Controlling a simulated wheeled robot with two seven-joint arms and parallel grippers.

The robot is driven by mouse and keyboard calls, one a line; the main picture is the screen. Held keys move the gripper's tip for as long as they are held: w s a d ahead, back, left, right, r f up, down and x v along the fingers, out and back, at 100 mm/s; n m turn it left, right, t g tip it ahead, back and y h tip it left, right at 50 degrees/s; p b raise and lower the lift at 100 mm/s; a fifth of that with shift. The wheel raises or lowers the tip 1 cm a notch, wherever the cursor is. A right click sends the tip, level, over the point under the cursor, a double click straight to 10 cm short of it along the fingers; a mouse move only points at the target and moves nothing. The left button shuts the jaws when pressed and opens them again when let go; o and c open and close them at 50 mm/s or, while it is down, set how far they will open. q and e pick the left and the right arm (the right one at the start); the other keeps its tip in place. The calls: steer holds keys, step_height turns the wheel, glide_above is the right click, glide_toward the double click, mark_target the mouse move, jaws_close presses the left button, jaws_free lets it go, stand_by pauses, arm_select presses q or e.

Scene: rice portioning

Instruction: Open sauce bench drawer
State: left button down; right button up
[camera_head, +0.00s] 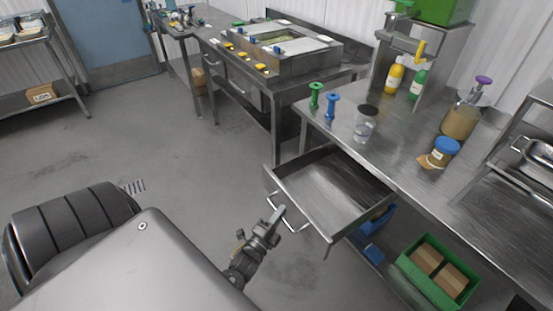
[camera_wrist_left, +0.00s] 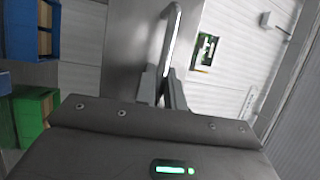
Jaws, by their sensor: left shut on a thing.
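The sauce bench drawer (camera_head: 335,190) is pulled well out from the steel sauce bench (camera_head: 400,165), and its inside looks empty. Its bar handle (camera_head: 297,228) is on the drawer front. My left gripper (camera_head: 277,213) is at this handle, shut on it. In the left wrist view the handle (camera_wrist_left: 174,40) runs up from between the fingers (camera_wrist_left: 163,92), beside the grey drawer front (camera_wrist_left: 128,50). The exact finger contact is partly hidden. My right gripper is in neither view.
On the bench stand a green (camera_head: 315,95) and a blue (camera_head: 331,104) spool-shaped item, a clear jar (camera_head: 365,125) and several sauce containers. A green crate (camera_head: 437,274) with boxes sits below the bench. Floor left of the drawer is clear.

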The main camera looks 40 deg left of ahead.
arm_select(q)
steer(key=shift+s, duration=0.1)
steer(key=c, duration=1.5)
jaws_free()
steer(key=s+d+f+b, duration=0.1)
steer(key=s+f+b, duration=0.1)
steer(key=s, duration=0.8)
steer(key=shift+s+b, duration=0.3)
